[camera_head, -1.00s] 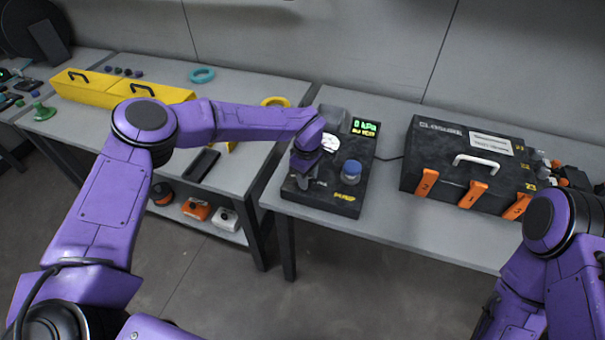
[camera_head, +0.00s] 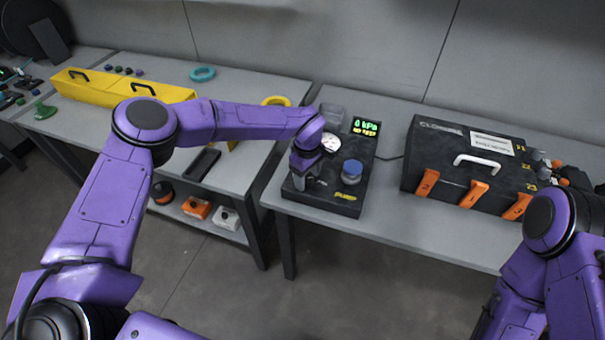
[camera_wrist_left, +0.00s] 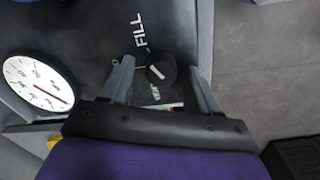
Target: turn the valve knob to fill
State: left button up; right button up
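The valve knob (camera_wrist_left: 160,72) is a small round black knob with a pale pointer mark, on the dark top of the test unit (camera_head: 330,195). In the left wrist view, the white word FILL (camera_wrist_left: 139,32) is printed beside it. My left gripper (camera_wrist_left: 161,70) is open, its two grey fingers on either side of the knob with gaps visible; I cannot tell its height over the knob. In the head view, my left gripper (camera_head: 303,179) hides the knob. The green display (camera_head: 366,127) reads 0 kPa and NO TEST. My right gripper is out of view.
A round white gauge (camera_wrist_left: 38,82) lies beside the gripper. A blue round button (camera_head: 352,171) sits right of my left gripper on the unit. A black case (camera_head: 445,155) with orange latches stands to the right.

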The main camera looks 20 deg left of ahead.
aim_at(307, 179)
pick_arm(q)
jog(key=shift+r, duration=0.2)
notch_tip(307, 179, up, 10)
jog(key=b, duration=0.2)
jog(key=shift+s, duration=0.15)
jog(key=shift+a, duration=0.1)
